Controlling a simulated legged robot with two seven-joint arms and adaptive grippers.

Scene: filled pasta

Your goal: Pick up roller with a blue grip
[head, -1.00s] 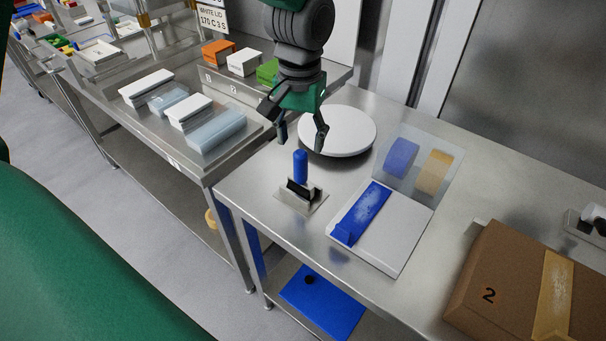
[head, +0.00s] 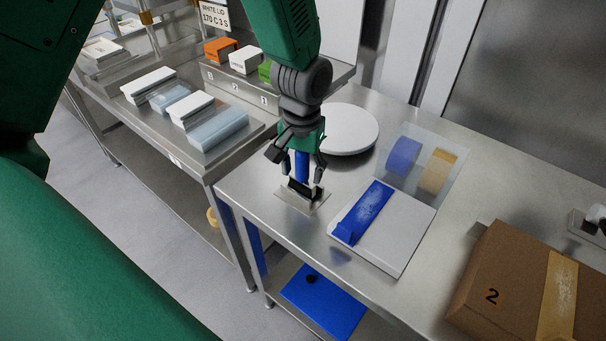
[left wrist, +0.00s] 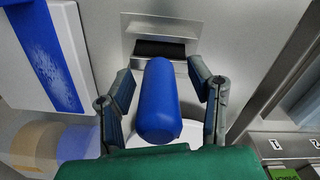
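The roller's blue grip (head: 302,165) stands upright in a small metal holder (head: 291,199) on the steel table. Its lower end is in the dark part of the holder. My left gripper (head: 303,171) is over the grip from above, with a finger on either side of it. In the left wrist view the blue grip (left wrist: 158,100) lies between the two spread fingers (left wrist: 160,92), with gaps showing on both sides. The left gripper is open. My right gripper is not in view.
A white round disc (head: 349,130) stands behind the gripper. A white board (head: 396,241) with a blue piece (head: 364,211) lies to the right. A cardboard box (head: 510,285) is at the right front. A steel shelf with boxes stands at the left.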

